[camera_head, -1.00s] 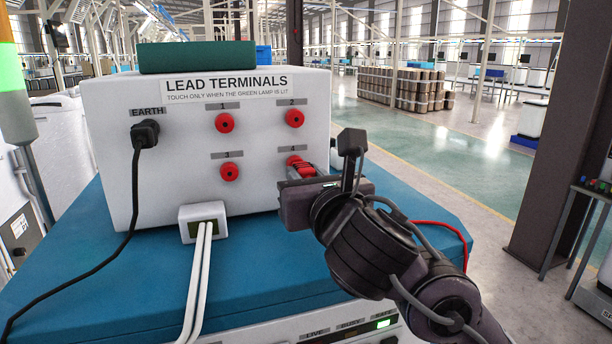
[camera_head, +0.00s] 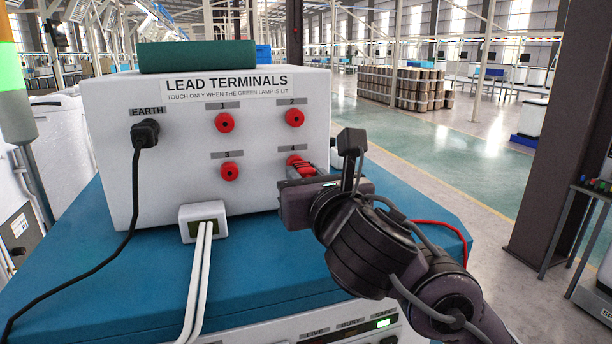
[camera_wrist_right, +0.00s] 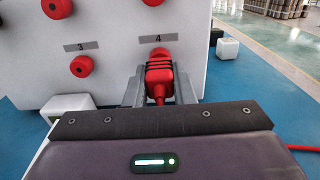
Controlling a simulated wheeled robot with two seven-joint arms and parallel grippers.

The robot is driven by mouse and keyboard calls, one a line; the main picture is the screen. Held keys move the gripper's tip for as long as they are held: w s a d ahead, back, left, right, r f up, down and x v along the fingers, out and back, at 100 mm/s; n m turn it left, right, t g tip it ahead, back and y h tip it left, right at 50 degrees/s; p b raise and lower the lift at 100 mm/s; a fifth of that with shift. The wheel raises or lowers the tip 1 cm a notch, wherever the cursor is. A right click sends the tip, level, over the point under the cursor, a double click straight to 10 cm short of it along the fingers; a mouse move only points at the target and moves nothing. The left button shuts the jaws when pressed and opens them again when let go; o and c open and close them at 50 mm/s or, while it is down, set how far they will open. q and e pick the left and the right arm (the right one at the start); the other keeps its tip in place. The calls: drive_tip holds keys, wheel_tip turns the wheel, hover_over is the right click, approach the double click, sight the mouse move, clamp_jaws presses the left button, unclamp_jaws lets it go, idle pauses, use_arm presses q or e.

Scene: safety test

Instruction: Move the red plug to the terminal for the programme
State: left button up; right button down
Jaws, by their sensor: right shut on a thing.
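The white terminal box (camera_head: 180,190) is lettered LEAD TERMINALS and "touch only when the green lamp is lit". It has red sockets 1 (camera_head: 224,123), 2 (camera_head: 294,118) and 3 (camera_head: 229,172); socket 4 (camera_wrist_right: 160,54) is mostly hidden behind the plug. My right gripper (camera_head: 304,170) is shut on the red plug (camera_wrist_right: 159,80), which is at terminal 4 and lined up with it. I cannot tell how deep it sits. A black plug (camera_head: 145,133) is in EARTH. A lamp under SAFE (camera_head: 383,323) glows green. My left gripper is not in view.
A green block (camera_head: 197,57) lies on the box. A small white block with two white cables (camera_head: 204,221) stands before it on the blue top (camera_head: 262,270). A red lead (camera_head: 445,227) loops beside my right arm. A lamp column (camera_head: 12,100) glows green at left.

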drive_tip(key=shift+w+a, duration=0.15)
drive_tip(key=shift+w, duration=0.3)
idle(0.5)
drive_tip(key=c, duration=1.1)
unclamp_jaws()
drive_tip(key=shift+c, duration=0.2)
drive_tip(key=v, duration=0.7)
drive_tip(key=shift+s, duration=0.3)
